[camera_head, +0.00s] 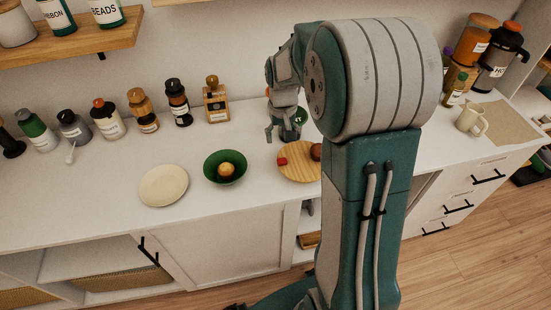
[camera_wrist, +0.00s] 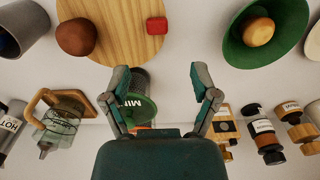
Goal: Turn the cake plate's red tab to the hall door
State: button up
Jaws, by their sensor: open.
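The cake plate (camera_head: 297,173) is a round, light wooden board on the white counter, partly hidden by my arm in the head view. Its red tab (camera_head: 282,161) is at the left edge there. In the wrist view the plate (camera_wrist: 122,22) is at the top, with the red tab (camera_wrist: 157,26) at its right and a brown ball (camera_wrist: 76,37) at its left. My gripper (camera_wrist: 160,70) is open and empty, its fingertips apart from the tab; in the head view it is just behind the plate. No hall door is in view.
A green bowl (camera_head: 239,172) with an orange-brown fruit and a cream plate (camera_head: 163,186) lie to the left. A green jar (camera_wrist: 141,108) shows beyond my fingers in the wrist view. Several bottles line the wall. The counter's front left is clear.

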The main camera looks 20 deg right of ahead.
aim_at(282, 160)
jog(key=f, duration=0.1)
jog(key=d+f, duration=0.1)
jog(key=f, duration=0.3)
jog(key=shift+d+f, duration=0.1)
jog(key=shift+d, duration=0.15)
jog(key=f, duration=0.1)
jog(key=a+f, duration=0.2)
jog(key=f, duration=0.1)
jog(key=shift+d+f, duration=0.15)
jog(key=shift+d, duration=0.55)
jog(key=shift+c, duration=0.6)
jog(key=c, duration=0.6)
grip_shut()
jog(key=shift+a, duration=0.3)
